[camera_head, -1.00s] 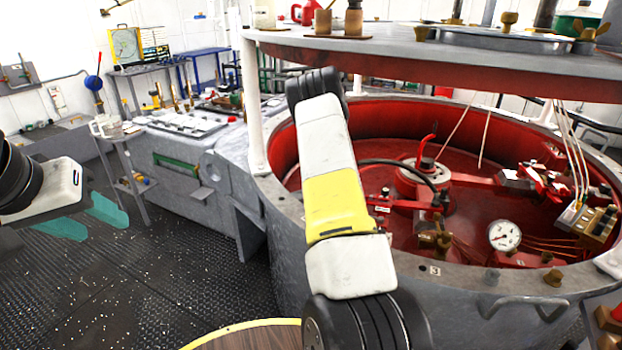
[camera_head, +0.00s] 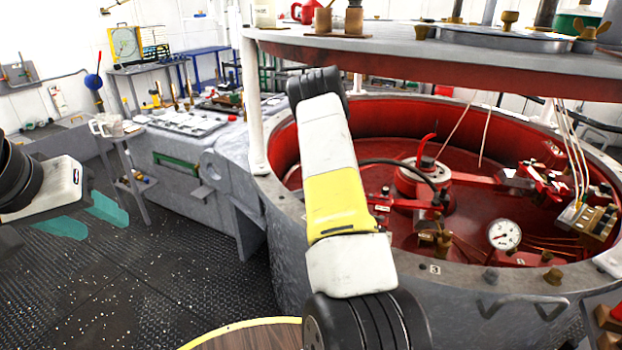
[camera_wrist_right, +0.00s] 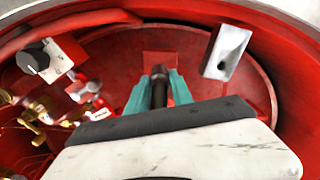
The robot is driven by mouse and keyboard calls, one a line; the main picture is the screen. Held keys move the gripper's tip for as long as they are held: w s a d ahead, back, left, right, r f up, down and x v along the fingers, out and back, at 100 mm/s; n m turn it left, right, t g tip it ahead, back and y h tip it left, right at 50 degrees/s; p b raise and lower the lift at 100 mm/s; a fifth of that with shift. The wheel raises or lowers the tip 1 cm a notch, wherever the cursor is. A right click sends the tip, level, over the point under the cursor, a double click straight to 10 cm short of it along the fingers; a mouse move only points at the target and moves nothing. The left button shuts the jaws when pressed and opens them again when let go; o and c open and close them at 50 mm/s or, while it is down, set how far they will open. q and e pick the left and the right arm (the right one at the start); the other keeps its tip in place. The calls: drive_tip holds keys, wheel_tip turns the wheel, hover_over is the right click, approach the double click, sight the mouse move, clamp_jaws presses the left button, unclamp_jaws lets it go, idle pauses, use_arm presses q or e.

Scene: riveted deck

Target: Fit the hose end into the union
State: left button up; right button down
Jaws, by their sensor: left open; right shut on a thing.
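In the right wrist view, my right gripper (camera_wrist_right: 159,86) has its teal fingers shut on a dark, upright cylindrical piece, which looks like the hose end (camera_wrist_right: 159,72). It is over the red floor of the round tub. In the head view, a black hose (camera_head: 408,164) curves out from behind my right arm toward the red and white hub; my right gripper is hidden there. I cannot tell for certain which fitting is the union. A grey block with a dark hole (camera_wrist_right: 228,50) stands right of the fingers in the wrist view. My left gripper (camera_head: 85,219) is open and empty above the deck.
The tub rim (camera_head: 435,268) surrounds red arms, a pressure gauge (camera_head: 504,234) and brass fittings (camera_head: 590,222). A raised round lid (camera_head: 450,45) hangs over the tub. Thin pale lines run down at the right. A small stand with mugs (camera_head: 118,130) is beyond my left gripper.

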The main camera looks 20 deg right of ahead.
drive_tip(key=shift+f, duration=1.1)
idle(0.6)
drive_tip(key=c, duration=1)
unclamp_jaws()
drive_tip(key=shift+c, duration=0.2)
wheel_tip(320, 180, up, 8)
drive_tip(key=shift+f, duration=0.1)
drive_tip(key=shift+s, duration=0.1)
